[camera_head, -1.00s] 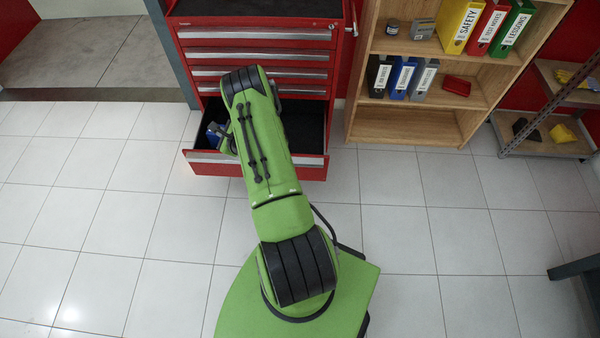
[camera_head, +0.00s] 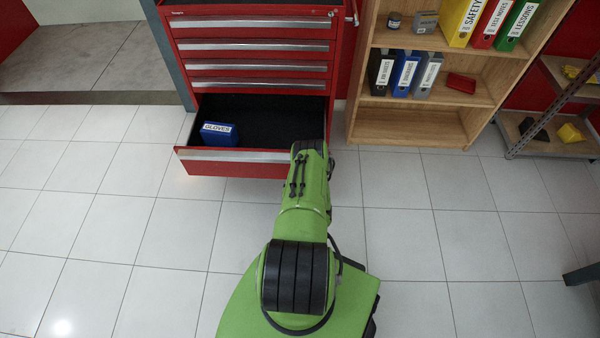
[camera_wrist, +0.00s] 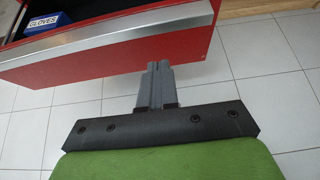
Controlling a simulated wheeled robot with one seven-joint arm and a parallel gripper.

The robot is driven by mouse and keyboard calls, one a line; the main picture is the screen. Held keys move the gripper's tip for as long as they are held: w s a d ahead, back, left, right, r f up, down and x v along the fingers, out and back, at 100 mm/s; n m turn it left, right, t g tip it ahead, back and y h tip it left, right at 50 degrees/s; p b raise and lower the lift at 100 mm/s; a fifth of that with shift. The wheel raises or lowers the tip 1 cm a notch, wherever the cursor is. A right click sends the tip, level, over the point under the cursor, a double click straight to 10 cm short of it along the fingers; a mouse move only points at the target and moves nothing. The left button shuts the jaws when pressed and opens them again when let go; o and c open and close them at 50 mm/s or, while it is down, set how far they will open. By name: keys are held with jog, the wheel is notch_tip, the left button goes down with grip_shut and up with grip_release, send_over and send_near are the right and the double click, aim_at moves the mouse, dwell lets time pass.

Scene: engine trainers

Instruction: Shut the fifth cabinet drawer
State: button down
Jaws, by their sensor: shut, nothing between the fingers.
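The red tool cabinet (camera_head: 256,20) stands at the top of the head view. Its bottom drawer (camera_head: 240,168) is pulled far out; the drawers above it are shut. A blue box marked GLOVES (camera_head: 217,134) lies inside the open drawer at the left, and it also shows in the wrist view (camera_wrist: 40,23). In the wrist view, my gripper (camera_wrist: 158,66) is shut and empty, with its tips close to the lower right part of the drawer's red front (camera_wrist: 110,52). I cannot tell whether they touch it. In the head view my arm hides the gripper.
A wooden shelf (camera_head: 420,130) with binders stands right of the cabinet. A metal rack (camera_head: 545,145) stands farther right. The tiled floor (camera_head: 110,220) in front of and left of the drawer is clear.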

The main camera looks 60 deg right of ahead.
jog(key=d+r+b+x, duration=0.1)
jog(key=r+b+x, duration=0.1)
jog(key=b+x, duration=0.3)
jog(key=shift+b+x, duration=0.3)
jog(key=shift+x, duration=1.7)
jog(key=shift+w+a, duration=0.1)
jog(key=shift+w, duration=0.1)
